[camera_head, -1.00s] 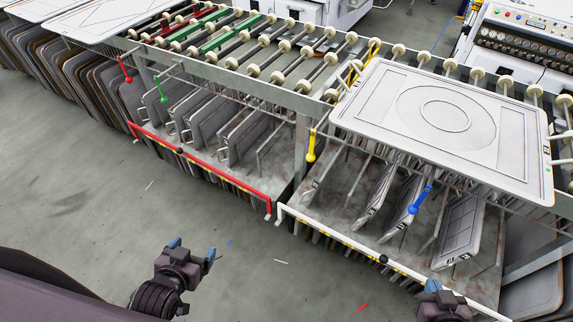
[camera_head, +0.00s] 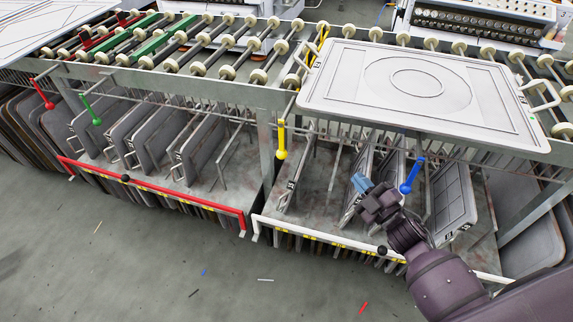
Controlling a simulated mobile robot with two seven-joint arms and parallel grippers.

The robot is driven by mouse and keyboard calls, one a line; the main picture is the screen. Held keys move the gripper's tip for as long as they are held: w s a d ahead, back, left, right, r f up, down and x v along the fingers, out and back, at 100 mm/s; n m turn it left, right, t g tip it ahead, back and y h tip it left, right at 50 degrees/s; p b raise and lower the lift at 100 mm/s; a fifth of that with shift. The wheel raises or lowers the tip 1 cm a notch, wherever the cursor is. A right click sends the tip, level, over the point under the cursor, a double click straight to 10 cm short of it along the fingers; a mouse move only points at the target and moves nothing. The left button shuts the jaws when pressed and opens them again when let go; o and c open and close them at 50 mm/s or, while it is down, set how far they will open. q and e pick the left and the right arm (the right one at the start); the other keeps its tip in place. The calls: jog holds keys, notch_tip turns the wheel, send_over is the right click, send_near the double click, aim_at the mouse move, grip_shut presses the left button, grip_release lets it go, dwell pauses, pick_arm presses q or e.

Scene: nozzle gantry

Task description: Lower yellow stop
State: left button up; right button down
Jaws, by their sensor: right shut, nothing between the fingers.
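The yellow lever (camera_head: 281,140) hangs down from the front rail of the roller table, with a ball at its lower end. A yellow bar (camera_head: 323,38) stands among the rollers above and behind it, beside the left edge of the white plate; part of it is hidden. My right gripper (camera_head: 360,183) is shut and empty, in front of the lower rack. It is right of and below the yellow lever, clearly apart from it, and left of the blue lever (camera_head: 411,177). My left gripper is out of view.
A large white plate (camera_head: 330,85) lies on the rollers. Red (camera_head: 42,94) and green (camera_head: 92,110) levers hang further left. Grey plates stand in the racks below. A red rail (camera_head: 160,192) and a white rail (camera_head: 310,234) edge the racks.

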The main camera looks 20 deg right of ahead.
pick_arm(q)
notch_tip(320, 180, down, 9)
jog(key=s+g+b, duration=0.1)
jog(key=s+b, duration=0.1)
jog(key=b, duration=0.5)
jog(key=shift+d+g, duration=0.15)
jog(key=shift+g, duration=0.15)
pick_arm(e)
jog(key=w+a+f+n+g+y, duration=0.1)
jog(key=w+f+n+g+y, duration=0.3)
jog(key=w+f+n+y, duration=0.3)
notch_tip(320, 180, down, 2)
jog(key=n+y, duration=0.1)
jog(key=n, duration=0.4)
jog(key=shift+a+f+g+y, duration=0.2)
jog(key=shift+a+g+y, duration=0.2)
pick_arm(q)
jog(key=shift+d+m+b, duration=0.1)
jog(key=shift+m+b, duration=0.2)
jog(key=shift+b, duration=0.15)
pick_arm(e)
jog(key=x, duration=1.4)
jog(key=shift+r, duration=0.15)
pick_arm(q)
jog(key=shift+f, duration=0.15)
